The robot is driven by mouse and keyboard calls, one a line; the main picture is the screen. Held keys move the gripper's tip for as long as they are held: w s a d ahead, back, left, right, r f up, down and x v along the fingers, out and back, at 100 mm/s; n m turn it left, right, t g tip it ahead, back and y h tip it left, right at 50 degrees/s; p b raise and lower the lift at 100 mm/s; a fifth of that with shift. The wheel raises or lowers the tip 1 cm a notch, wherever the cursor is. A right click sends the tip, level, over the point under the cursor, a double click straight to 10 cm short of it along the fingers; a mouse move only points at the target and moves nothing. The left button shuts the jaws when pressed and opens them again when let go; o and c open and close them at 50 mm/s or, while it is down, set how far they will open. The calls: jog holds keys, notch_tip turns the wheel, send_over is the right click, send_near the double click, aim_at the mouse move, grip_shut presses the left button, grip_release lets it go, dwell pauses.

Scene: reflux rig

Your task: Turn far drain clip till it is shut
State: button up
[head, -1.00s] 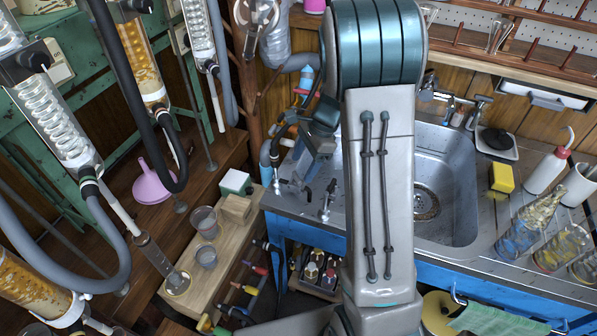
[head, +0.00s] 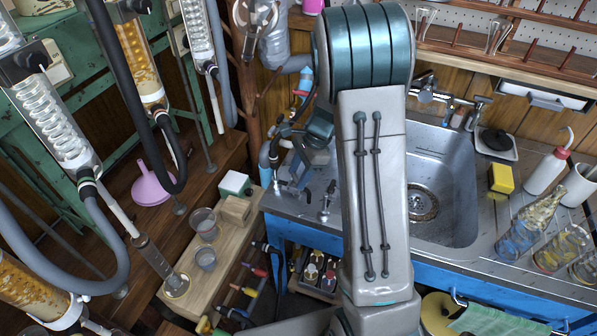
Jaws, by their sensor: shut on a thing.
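My gripper (head: 284,143) is at the back left corner of the sink counter, beside a blue drain hose (head: 265,165) with dark fittings. It is small and dark in the head view, and part of it is hidden behind my wrist. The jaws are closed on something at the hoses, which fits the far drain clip. The clip itself is too small and covered to make out, so I cannot tell how far it is turned.
The steel sink (head: 445,170) is right of my arm. Small metal taps (head: 325,203) stand on the counter below my gripper. Glass condensers (head: 52,125) with hoses hang at the left. A wooden bench (head: 215,265) holds beakers and a white-and-green block (head: 234,184).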

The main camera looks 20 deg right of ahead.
jog(key=shift+r+m, duration=0.1)
jog(key=shift+m, duration=0.2)
jog(key=m+t+p, duration=0.1)
jog(key=m, duration=0.2)
jog(key=shift+r+m+t, duration=0.1)
jog(key=shift+m+t, duration=0.2)
jog(key=shift+t, duration=0.1)
jog(key=m, duration=0.2)
jog(key=m+t+p, duration=0.1)
jog(key=m, duration=0.1)
jog(key=shift+s+a+m+t+h, duration=0.1)
jog(key=shift+s+m+t+h, duration=0.05)
jog(key=shift+m+t+h, duration=0.2)
jog(key=o, duration=1)
jog(key=p+v, duration=0.4)
jog(key=v, duration=0.9)
jog(key=shift+s+r, duration=0.15)
jog(key=shift+r, duration=0.2)
